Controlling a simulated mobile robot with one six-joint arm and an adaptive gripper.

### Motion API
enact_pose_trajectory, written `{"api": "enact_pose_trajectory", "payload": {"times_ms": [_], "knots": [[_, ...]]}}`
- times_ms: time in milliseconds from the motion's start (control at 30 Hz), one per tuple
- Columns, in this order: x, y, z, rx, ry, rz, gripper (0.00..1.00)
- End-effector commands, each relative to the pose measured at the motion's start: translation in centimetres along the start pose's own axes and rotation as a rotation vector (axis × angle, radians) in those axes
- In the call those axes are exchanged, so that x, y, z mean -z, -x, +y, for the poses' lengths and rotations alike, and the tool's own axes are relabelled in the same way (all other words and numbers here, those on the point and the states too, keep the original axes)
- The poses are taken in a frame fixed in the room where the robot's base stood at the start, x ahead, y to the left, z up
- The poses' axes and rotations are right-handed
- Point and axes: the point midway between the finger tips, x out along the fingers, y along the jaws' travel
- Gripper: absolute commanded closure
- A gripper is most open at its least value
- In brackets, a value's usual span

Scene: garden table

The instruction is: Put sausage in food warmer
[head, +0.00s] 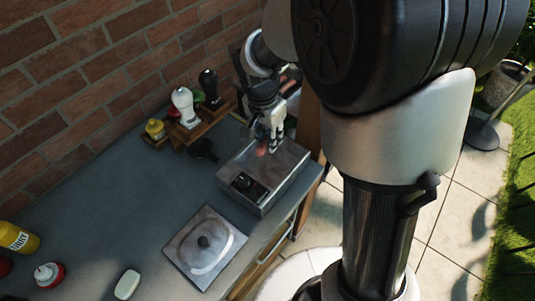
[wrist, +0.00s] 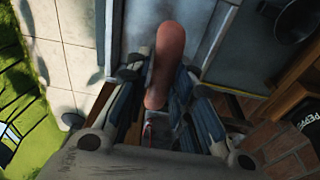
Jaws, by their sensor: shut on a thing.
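My gripper (head: 272,132) is shut on a brown-pink sausage (wrist: 170,50), which sticks out between the two fingers in the wrist view. The fingers (wrist: 163,80) press it from both sides. In the head view the sausage (head: 261,149) is a small reddish patch at the fingertips. The food warmer (head: 266,203), a grey metal box with a black knob on its near end, stands at the table's right edge. My gripper is over its far part. Whether the sausage touches the warmer I cannot tell. A square metal lid (head: 190,262) with a black knob lies flat on the table.
A wooden rack (head: 187,135) with several bottles stands by the brick wall, left of my gripper. A black bowl-like item (head: 203,150) is beside it. A yellow bottle (head: 17,238), a red-and-white jar (head: 48,276) and a white item (head: 127,284) are at lower left. The middle of the table is clear.

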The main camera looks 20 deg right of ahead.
Motion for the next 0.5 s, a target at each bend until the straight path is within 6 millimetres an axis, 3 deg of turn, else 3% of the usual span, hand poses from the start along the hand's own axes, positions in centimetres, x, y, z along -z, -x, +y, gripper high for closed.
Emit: {"api": "enact_pose_trajectory", "payload": {"times_ms": [33,200,500], "knots": [[-0.3,-1.8,0.1,-0.004,0.000,-0.002,1.00],[-0.8,-5.1,0.1,-0.002,0.000,-0.001,1.00],[-1.1,-7.5,0.0,0.000,-0.001,0.000,1.00]]}}
